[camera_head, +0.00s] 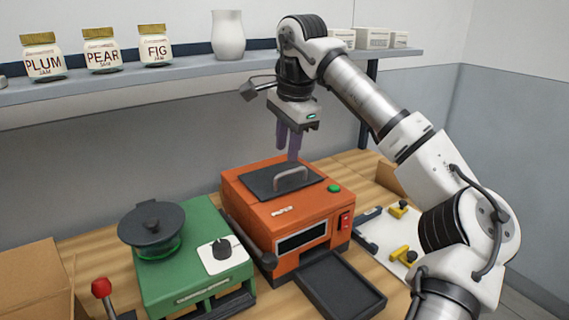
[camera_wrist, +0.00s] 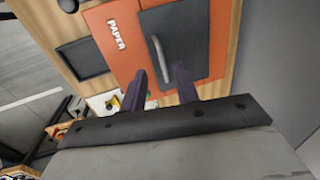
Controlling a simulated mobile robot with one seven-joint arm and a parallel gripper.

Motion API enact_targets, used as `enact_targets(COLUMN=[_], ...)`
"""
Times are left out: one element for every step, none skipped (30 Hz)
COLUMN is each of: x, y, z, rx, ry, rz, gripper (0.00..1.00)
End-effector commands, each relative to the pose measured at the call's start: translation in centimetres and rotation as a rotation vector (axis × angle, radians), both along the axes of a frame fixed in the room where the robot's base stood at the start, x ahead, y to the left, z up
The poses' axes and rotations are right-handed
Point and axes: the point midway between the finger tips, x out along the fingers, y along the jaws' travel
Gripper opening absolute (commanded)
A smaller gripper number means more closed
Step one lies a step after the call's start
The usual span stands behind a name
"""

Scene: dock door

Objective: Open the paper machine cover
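The orange paper machine (camera_head: 282,215) stands on the wooden table. Its dark cover (camera_head: 262,183) lies flat on top, closed, with a grey arched handle (camera_head: 290,178). In the wrist view the machine's orange top (camera_wrist: 105,40) carries the word PAPER, and the cover (camera_wrist: 195,45) and handle (camera_wrist: 160,58) show beside it. My gripper (camera_head: 289,150) points down above the cover, its purple fingers apart with nothing between them. In the wrist view the gripper (camera_wrist: 164,88) is open near one end of the handle, not around it.
A green machine (camera_head: 190,262) with a dark round lid stands left of the orange one. A black tray (camera_head: 342,288) lies in front. A white board with yellow pieces (camera_head: 402,254) is at right. A shelf (camera_head: 190,82) with jars and a vase runs behind my arm.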

Motion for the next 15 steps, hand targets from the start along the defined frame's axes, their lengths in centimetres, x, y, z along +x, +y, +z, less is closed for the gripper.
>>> enact_targets(x=[0.1, 0.3, 0.3, 0.4, 0.5, 0.6, 0.7, 0.7, 0.8, 0.8, 0.8, 0.9, 0.9, 0.9, 0.9], y=[0.1, 0.1, 0.3, 0.3, 0.4, 0.4, 0.5, 0.5, 0.6, 0.6, 0.6, 0.6, 0.6, 0.6, 0.7], z=[-1.0, -1.5, -2.2, -2.7, -3.2, -3.7, -4.0, -4.3, -4.7, -4.9, -5.1, -5.3, -5.4, -5.5, -5.5], rx=[0.0, 0.001, 0.001, 0.001, 0.0, 0.0, 0.001, 0.001, 0.001, 0.001, 0.0, 0.0, 0.0, 0.0, 0.0], ry=[0.003, 0.002, 0.002, 0.002, 0.001, 0.001, 0.001, 0.001, 0.0, -0.001, -0.001, 0.0, 0.0, 0.0, 0.0], rz=[0.001, 0.0, 0.001, 0.0, 0.0, 0.001, 0.001, 0.001, 0.0, 0.0, 0.001, 0.001, 0.001, 0.001, 0.001], gripper=[0.31, 0.31, 0.31, 0.31, 0.31, 0.31, 0.31, 0.31, 0.31, 0.31, 0.31, 0.31, 0.31, 0.31, 0.31])
